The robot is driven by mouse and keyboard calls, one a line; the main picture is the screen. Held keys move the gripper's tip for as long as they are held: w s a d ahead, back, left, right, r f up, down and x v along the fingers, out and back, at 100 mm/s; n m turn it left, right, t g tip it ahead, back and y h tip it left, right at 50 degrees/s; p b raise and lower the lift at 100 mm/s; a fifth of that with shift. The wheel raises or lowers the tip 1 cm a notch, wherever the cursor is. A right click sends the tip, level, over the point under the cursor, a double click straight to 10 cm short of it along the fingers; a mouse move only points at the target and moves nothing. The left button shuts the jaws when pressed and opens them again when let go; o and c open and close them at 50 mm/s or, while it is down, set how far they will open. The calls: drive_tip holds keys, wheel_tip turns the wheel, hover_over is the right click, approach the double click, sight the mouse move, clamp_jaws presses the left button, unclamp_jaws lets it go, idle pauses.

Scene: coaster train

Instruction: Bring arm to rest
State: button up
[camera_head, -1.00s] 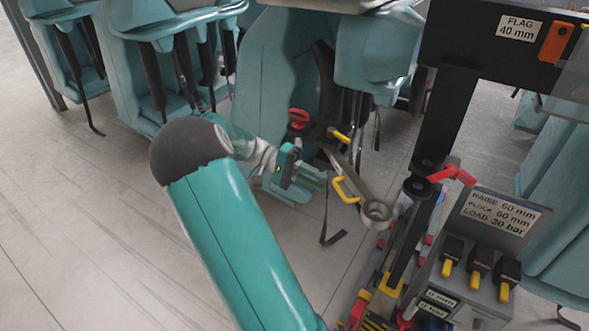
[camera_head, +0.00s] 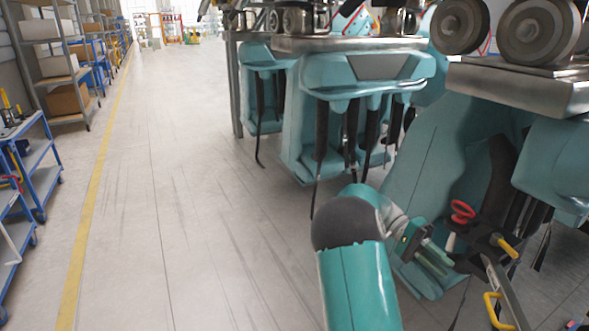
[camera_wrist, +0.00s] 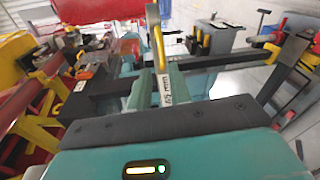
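My arm is teal with a dark joint, and it reaches up from the bottom of the head view. My gripper (camera_head: 437,258) is at its end, in front of a teal train seat (camera_head: 425,185). Its fingers look apart, with nothing clearly held between them. In the wrist view my gripper (camera_wrist: 157,92) shows two pale teal fingers with a gap. A bar with a yellow strip (camera_wrist: 159,45) and a "45 mm" label (camera_wrist: 165,90) show in line with the gap. I cannot tell their distance from the fingers.
A grey bar tool (camera_head: 502,292) with yellow handles and a red-handled item (camera_head: 462,212) are just right of my gripper. More teal seats (camera_head: 340,120) hang behind. Blue carts (camera_head: 30,165) and shelving (camera_head: 60,65) line the left. The floor (camera_head: 200,220) between is clear.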

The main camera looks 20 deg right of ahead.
drive_tip(key=s+a+r+n+t+y, duration=0.1)
drive_tip(key=s+a+r+n+t, duration=0.1)
drive_tip(key=a+n+t, duration=0.2)
drive_tip(key=s+a+r+n+t+y, duration=0.1)
drive_tip(key=a+n+t, duration=0.4)
drive_tip(key=a+t, duration=0.5)
drive_tip(key=s+a+r+n+t+y, duration=0.1)
drive_tip(key=s+a+r+n+t, duration=0.3)
drive_tip(key=a, duration=1.5)
drive_tip(key=s+t, duration=0.1)
drive_tip(key=t, duration=0.2)
drive_tip(key=shift+s+n+y, duration=0.25)
drive_tip(key=shift+n+y, duration=0.05)
drive_tip(key=shift+s+d, duration=0.1)
drive_tip(key=shift+s, duration=0.05)
